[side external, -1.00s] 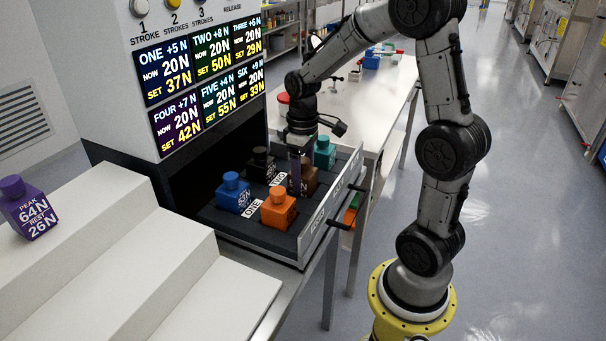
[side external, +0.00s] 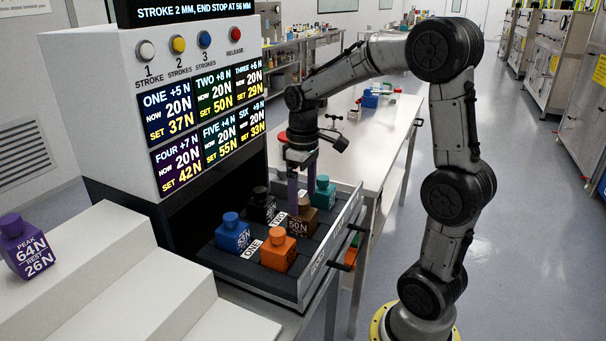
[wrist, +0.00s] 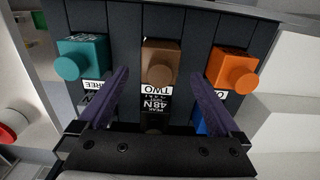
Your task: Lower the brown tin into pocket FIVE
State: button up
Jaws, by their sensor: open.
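The brown tin (side external: 304,222) sits upright in the drawer, in the outer row between the orange tin (side external: 278,251) and the teal tin (side external: 323,192). In the wrist view the brown tin (wrist: 160,60) stands beside the label TWO (wrist: 156,90). No label FIVE on the drawer can be made out. My gripper (side external: 302,199) is over the brown tin, with its purple fingers pointing down. In the wrist view my gripper (wrist: 161,74) is open, its fingers spread on either side of the brown tin's line and holding nothing.
A blue tin (side external: 232,233) and a black tin (side external: 261,205) stand in the inner row. The drawer front (side external: 335,245) with its handles edges the right side. A purple tin (side external: 24,247) sits on the white steps (side external: 130,265). The numbered panel (side external: 203,115) rises behind the drawer.

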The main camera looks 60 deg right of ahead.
notch_tip(320, 180, up, 6)
jog(key=shift+r, duration=0.1)
jog(key=s+a+f+t, duration=0.1)
jog(key=s+a+t, duration=0.4)
jog(key=s+a, duration=0.8)
jog(key=shift+s+f+t, duration=0.15)
jog(key=shift+s+t, duration=0.15)
dwell(0.6)
